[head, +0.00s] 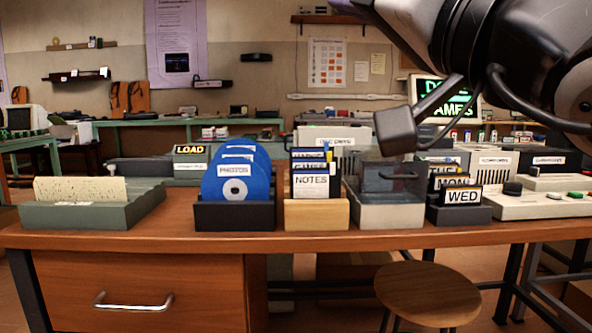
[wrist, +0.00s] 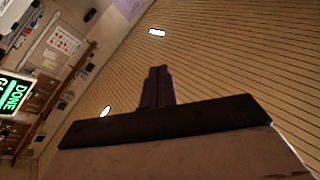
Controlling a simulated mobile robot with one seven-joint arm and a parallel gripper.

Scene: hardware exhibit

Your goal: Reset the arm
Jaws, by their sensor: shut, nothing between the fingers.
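My gripper (head: 398,130) is in the upper right of the head view, raised above the table (head: 300,243). It is shut and holds nothing. My dark arm comes in from the top right corner and hides part of a monitor (head: 462,90) with green lettering. In the wrist view my closed fingers (wrist: 157,88) point up at a slatted ceiling, with the wall and the lit screen (wrist: 12,96) tilted at the left. The gripper touches nothing in view.
On the table stand a card tray (head: 130,212), a blue disc holder (head: 235,216), a wooden NOTES box (head: 317,214), a clear-lidded box (head: 390,214), a WED holder (head: 459,214) and a console (head: 540,205). A round stool (head: 427,290) stands in front. A drawer (head: 138,300) is shut.

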